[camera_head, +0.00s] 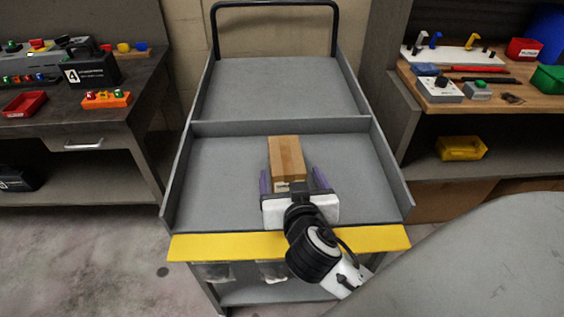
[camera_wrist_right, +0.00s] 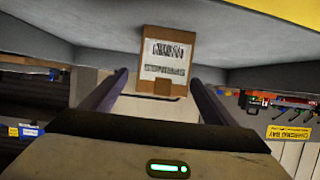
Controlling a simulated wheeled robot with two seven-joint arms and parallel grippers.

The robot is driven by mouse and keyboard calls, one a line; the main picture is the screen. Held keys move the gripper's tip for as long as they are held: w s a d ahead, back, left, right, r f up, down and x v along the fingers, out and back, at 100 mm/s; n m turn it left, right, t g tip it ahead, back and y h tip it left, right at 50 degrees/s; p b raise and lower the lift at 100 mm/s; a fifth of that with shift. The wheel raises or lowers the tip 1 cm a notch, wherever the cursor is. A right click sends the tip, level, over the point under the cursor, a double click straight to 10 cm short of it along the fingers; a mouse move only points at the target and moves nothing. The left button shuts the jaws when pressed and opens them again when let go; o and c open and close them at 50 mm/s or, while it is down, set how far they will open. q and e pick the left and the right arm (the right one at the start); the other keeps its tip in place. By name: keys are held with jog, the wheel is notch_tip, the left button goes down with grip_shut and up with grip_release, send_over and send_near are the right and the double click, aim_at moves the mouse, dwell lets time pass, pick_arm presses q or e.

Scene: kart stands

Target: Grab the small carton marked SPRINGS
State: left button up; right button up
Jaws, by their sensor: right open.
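A small brown carton (camera_head: 287,158) sits in the near compartment of the grey cart. In the right wrist view the carton (camera_wrist_right: 165,62) shows a white label with dark print that is too blurred to read. My right gripper (camera_head: 293,178) is open at the carton's near end, one purple finger to each side of it in the head view. In the wrist view the carton stands ahead, between and beyond the two fingers (camera_wrist_right: 158,88). I cannot tell whether either finger touches it. My left gripper is not in view.
The grey cart (camera_head: 192,187) has low side walls, a divider (camera_head: 280,127) and a yellow front edge (camera_head: 290,243). Its far compartment (camera_head: 280,87) is empty. Workbenches with tools and bins stand left (camera_head: 80,140) and right (camera_head: 520,90).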

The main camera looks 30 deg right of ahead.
jog(key=shift+p+x, duration=0.4)
jog(key=shift+x, duration=3.05)
jog(key=shift+a, duration=0.15)
jog(key=c, duration=1.4)
jog(key=shift+w+r, duration=0.1)
jog(key=shift+r, duration=0.05)
jog(key=shift+c, duration=0.4)
